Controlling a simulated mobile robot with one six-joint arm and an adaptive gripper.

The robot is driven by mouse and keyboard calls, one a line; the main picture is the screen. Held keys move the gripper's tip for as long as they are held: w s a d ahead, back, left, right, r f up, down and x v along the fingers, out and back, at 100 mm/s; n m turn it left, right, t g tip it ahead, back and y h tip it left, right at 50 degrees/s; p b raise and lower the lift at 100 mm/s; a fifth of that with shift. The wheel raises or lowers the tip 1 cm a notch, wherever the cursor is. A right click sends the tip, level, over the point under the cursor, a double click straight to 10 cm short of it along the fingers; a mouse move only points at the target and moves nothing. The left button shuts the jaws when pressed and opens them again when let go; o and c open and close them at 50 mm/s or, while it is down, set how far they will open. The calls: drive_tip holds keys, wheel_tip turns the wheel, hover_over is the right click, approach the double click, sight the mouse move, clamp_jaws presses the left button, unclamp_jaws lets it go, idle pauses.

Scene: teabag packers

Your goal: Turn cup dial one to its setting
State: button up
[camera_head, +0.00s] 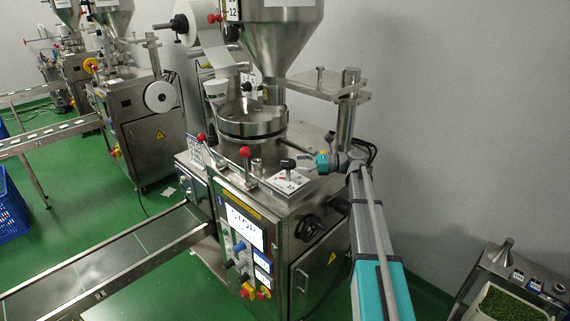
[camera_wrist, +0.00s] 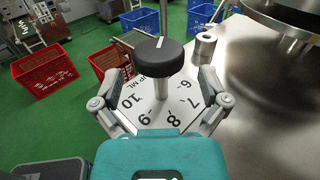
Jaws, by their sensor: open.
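The cup dial is a black round knob (camera_wrist: 160,58) on a metal post above a white number plate (camera_wrist: 160,116). A white line on the knob's top points to the far side in the wrist view. The plate shows 6, 7, 8, 9, 10 and part of the letters "ML". In the head view the knob (camera_head: 288,163) stands on the machine's top. My gripper (camera_wrist: 161,84) is open, with one finger on each side of the post, apart from it. In the head view my gripper (camera_head: 322,160) is just right of the dial.
A round metal bowl (camera_head: 252,122) and a hopper (camera_head: 280,30) stand behind the dial. Two red-knobbed levers (camera_head: 245,152) are to its left. A metal post (camera_head: 347,110) rises behind my gripper. Red crates (camera_wrist: 48,75) stand on the green floor.

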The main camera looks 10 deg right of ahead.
sight(284, 161)
drive_tip(key=shift+w+a, duration=0.25)
drive_tip(key=shift+a, duration=1.2)
drive_tip(key=shift+w+a, duration=0.2)
drive_tip(key=shift+a, duration=1.25)
drive_tip(key=c, duration=1)
drive_tip(key=shift+o, duration=0.2)
drive_tip(key=shift+d, duration=0.3)
drive_tip(key=shift+a, duration=0.1)
